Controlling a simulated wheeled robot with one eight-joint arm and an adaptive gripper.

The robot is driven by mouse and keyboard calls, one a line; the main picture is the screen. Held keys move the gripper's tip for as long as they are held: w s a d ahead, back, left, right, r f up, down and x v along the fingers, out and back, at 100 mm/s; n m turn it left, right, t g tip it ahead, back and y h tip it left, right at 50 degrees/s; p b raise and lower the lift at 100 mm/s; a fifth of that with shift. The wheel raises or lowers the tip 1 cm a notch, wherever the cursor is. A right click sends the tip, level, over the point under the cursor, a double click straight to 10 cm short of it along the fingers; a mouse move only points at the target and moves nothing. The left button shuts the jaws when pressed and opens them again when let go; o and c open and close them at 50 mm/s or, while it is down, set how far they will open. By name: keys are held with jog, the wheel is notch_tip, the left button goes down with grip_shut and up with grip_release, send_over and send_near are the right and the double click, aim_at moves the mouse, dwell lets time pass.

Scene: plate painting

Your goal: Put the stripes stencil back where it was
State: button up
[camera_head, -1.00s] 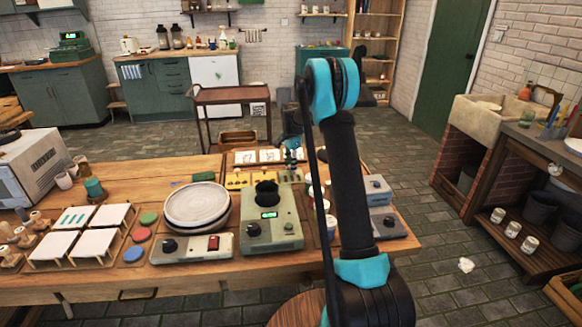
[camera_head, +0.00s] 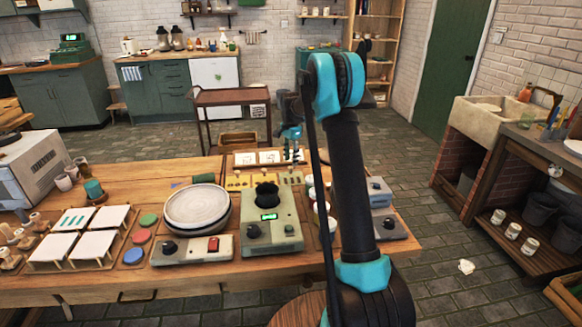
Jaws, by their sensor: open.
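A row of small flat stencil-like plates lies at the back of the wooden table. Two are yellow, a left one (camera_head: 238,181) and a middle one (camera_head: 264,179). A grey-green plate (camera_head: 290,179) lies at the right end of the row. Its cut-out pattern is too small to read, so I cannot tell for sure which plate is the stripes stencil. My gripper (camera_head: 293,158) is open and points down above the grey-green plate, apart from it. Nothing shows between its fingers. My arm crosses the view just to the right.
A white tile with teal stripes (camera_head: 76,217) sits among blank tiles at left. A turntable (camera_head: 197,206) and a grey-green device with a dark round opening (camera_head: 270,220) stand in front of the plates. White cards (camera_head: 269,157) lie behind them. Cups stand partly behind my arm.

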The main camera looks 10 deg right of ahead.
notch_tip(320, 180, up, 7)
dwell(0.3)
